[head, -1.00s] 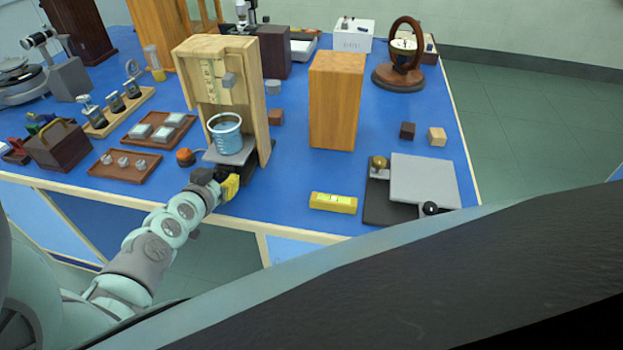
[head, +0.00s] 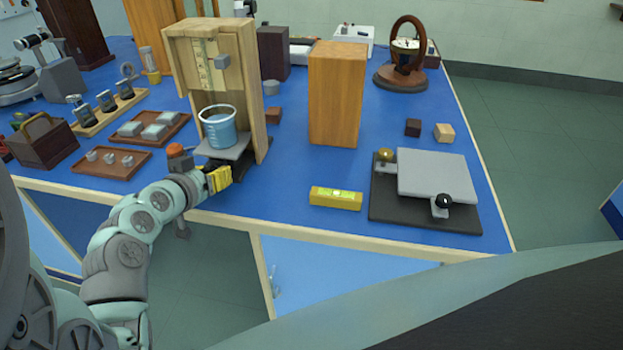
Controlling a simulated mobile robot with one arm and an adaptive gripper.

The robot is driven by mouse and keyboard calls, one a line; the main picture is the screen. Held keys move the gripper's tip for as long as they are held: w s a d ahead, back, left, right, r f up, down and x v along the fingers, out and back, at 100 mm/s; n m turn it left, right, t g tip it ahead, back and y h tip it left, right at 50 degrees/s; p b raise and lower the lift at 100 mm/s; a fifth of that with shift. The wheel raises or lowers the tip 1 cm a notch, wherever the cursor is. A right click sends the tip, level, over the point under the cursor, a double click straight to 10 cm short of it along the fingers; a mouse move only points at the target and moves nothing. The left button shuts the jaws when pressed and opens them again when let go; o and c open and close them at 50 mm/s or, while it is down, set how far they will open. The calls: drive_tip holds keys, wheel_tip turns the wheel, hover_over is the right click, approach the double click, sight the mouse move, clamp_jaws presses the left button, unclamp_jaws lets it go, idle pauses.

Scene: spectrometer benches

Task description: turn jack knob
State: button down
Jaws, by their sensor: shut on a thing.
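A jack with a grey top plate (head: 232,153) stands at the foot of an open wooden frame (head: 251,95) near the table's front edge. A beaker of blue liquid (head: 219,130) stands upright on the plate. My gripper (head: 221,178), with yellow fingers, is at the front of the jack, low under its plate, and is shut. The jack's knob is hidden behind the fingers, where they close. The dark base of the jack shows just right of my gripper.
An orange-topped object (head: 179,156) stands close behind my wrist. A tray of small weights (head: 111,163) is to the left. A yellow level (head: 336,198) and a dark-based platform (head: 425,215) are to the right. A wooden block (head: 336,95) stands behind the level.

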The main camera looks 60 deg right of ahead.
drive_tip(key=shift+n+g+h+b, duration=0.3)
drive_tip(key=shift+n+g+b, duration=0.15)
drive_tip(key=shift+n, duration=0.25)
drive_tip(key=c, duration=0.6)
unclamp_jaws()
drive_tip(key=shift+o, duration=0.2)
drive_tip(key=shift+a+r, duration=0.2)
drive_tip(key=shift+a, duration=0.25)
drive_tip(key=v, duration=1.1)
